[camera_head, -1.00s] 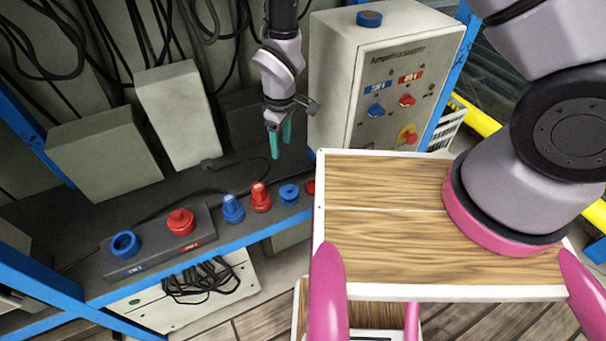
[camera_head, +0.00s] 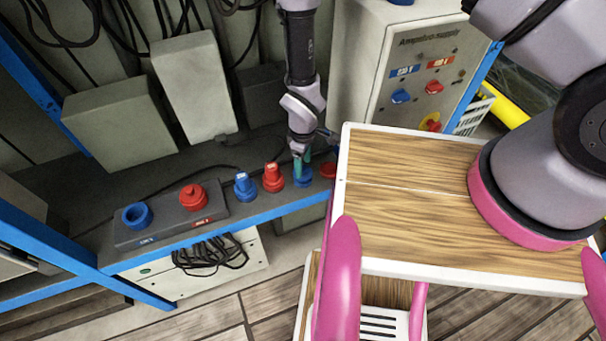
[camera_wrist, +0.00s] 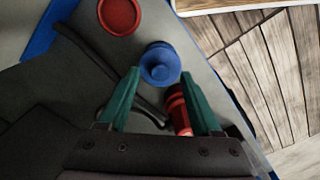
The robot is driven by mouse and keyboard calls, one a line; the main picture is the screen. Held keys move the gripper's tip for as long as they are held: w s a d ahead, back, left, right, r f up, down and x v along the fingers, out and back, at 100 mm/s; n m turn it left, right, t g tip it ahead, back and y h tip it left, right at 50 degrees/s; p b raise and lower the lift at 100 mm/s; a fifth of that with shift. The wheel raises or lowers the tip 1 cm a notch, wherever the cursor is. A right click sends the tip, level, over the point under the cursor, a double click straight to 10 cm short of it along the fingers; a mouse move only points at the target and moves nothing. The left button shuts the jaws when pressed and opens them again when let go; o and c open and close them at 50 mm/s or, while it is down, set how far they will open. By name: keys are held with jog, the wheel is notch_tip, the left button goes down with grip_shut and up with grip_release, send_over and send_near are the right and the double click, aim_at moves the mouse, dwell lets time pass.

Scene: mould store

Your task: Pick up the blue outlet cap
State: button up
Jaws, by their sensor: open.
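The blue outlet cap (camera_head: 303,180) stands on the dark shelf, between a red plug and a red cap. In the wrist view it is a round blue piece with a raised centre (camera_wrist: 159,62). My gripper (camera_head: 302,163) points down right over it. Its teal fingers are open, and the tips (camera_wrist: 160,76) show on either side of the cap's near part in the wrist view. I cannot tell whether they touch it. The fingers partly hide the cap in the head view.
A red plug (camera_head: 273,178) and a blue plug (camera_head: 245,186) stand left of the cap; a red cap (camera_head: 328,170) is close on its right. A grey socket block (camera_head: 165,221) lies further left. The supply cabinet (camera_head: 365,60) stands behind right.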

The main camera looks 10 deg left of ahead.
jog(key=shift+f, duration=0.8)
grip_shut()
jog(key=shift+r, duration=0.15)
